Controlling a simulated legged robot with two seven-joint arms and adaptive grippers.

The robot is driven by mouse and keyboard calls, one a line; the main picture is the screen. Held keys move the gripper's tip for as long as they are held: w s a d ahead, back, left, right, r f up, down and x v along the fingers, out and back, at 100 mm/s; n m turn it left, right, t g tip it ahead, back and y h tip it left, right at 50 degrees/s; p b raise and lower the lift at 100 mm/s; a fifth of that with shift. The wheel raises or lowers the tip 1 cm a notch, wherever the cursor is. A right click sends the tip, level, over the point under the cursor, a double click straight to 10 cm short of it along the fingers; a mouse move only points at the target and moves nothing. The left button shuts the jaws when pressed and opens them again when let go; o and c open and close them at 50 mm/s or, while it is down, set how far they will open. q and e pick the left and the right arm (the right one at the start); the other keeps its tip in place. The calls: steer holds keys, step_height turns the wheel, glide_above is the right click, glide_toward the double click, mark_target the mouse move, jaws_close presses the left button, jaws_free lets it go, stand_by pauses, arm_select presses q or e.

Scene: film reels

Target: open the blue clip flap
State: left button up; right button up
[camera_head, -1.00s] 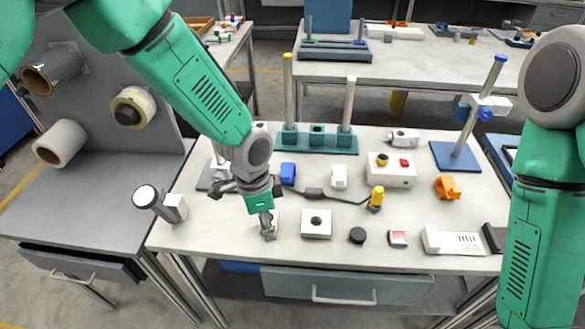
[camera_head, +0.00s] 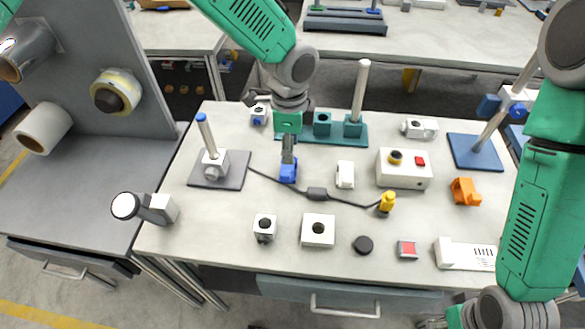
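A small blue clip (camera_head: 288,173) sits on the white table, left of its middle. My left gripper (camera_head: 288,157) comes down from above and behind it. Its narrow grey fingertips are right at the clip's top and far side and overlap it in the view. I cannot tell whether they touch it or how far apart they are. The clip's flap cannot be made out apart from its body. My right arm hangs at the right edge, and part of its gripper (camera_head: 428,322) shows at the bottom edge, mostly cut off.
A black cable with an inline block (camera_head: 317,194) runs just in front of the clip. A white block (camera_head: 345,174) stands right of it, and a grey stand (camera_head: 218,181) with a blue-tipped rod stands left. A green rack (camera_head: 350,133) is behind. White table shows between the small parts.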

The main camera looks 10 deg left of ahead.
mark_target(283, 172)
arm_select(q)
steer(key=a+f, duration=0.1)
steer(key=f, duration=0.4)
steer(key=a+f, duration=0.1)
steer(key=f, duration=0.1)
steer(key=shift+w+a+f, duration=0.2)
steer(key=shift+a+f, duration=0.1)
steer(key=shift+a, duration=0.05)
steer(key=shift+d+f, duration=0.4)
steer(key=shift+f, duration=0.4)
steer(key=shift+d+f, duration=0.25)
steer(key=shift+d, duration=0.55)
steer(key=shift+a, duration=0.55)
jaws_close()
steer(key=shift+a, duration=0.3)
arm_select(e)
steer(key=shift+w+a+r, duration=0.1)
steer(key=shift+a+r, duration=0.1)
steer(key=shift+a, duration=0.25)
steer(key=shift+w+a+r, duration=0.1)
steer(key=shift+a+r, duration=0.1)
steer(key=shift+a, duration=0.2)
